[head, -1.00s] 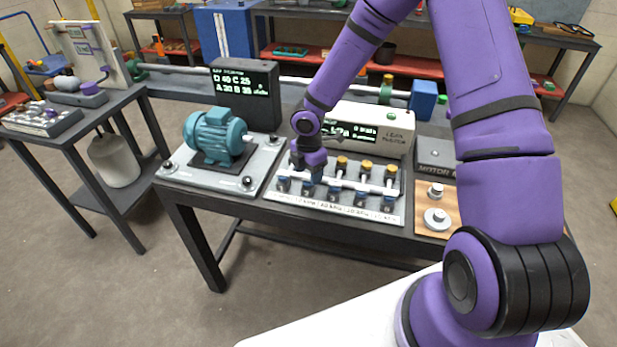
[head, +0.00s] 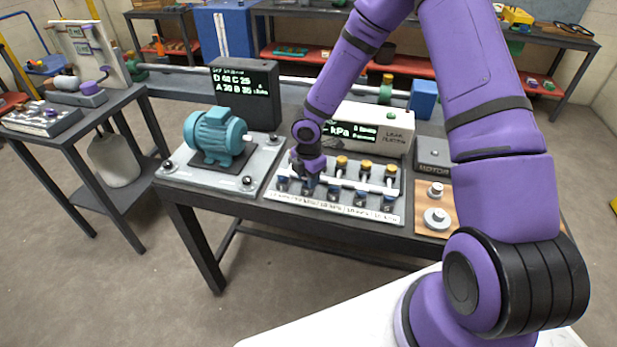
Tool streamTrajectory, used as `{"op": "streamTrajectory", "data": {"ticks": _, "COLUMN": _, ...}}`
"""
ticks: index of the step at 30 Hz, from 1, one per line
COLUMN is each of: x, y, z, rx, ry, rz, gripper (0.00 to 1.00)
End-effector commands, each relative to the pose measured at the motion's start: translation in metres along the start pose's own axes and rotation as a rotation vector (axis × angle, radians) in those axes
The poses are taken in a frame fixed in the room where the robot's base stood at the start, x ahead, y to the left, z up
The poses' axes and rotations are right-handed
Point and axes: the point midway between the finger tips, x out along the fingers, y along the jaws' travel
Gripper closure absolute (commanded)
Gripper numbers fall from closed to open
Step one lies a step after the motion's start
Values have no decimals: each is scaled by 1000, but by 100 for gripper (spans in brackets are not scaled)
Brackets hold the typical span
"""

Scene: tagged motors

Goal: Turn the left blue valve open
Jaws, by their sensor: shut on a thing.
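A manifold panel (head: 273,196) lies on the front of the dark bench, with a row of blue valves along a white pipe. The leftmost blue valve (head: 283,184) shows partly at the left end, below and beside my purple gripper (head: 301,172). My gripper points down over the left end of the row and is shut on the left valve; the hand hides the grip itself. Other blue valves (head: 333,192) stand to the right, with yellow caps (head: 366,165) behind them.
A teal motor (head: 217,137) on a grey plate stands left of the panel. A dark display box (head: 246,92) and a pale gauge box (head: 372,128) stand behind. A wooden board (head: 430,216) with metal parts lies to the right.

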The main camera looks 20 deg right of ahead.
Motion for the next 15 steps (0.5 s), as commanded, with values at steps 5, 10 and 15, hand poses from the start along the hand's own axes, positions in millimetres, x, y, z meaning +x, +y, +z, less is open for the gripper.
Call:
{"op": "streamTrajectory", "data": {"ticks": 5, "x": 0, "y": 0, "z": 0, "rx": 45, "ry": 0, "rz": 2, "gripper": 90}}
{"op": "streamTrajectory", "data": {"ticks": 10, "x": -1, "y": 0, "z": -1, "rx": 144, "ry": -1, "rz": 2, "gripper": 90}}
{"op": "streamTrajectory", "data": {"ticks": 15, "x": -1, "y": 0, "z": -1, "rx": 288, "ry": -2, "rz": 1, "gripper": 90}}
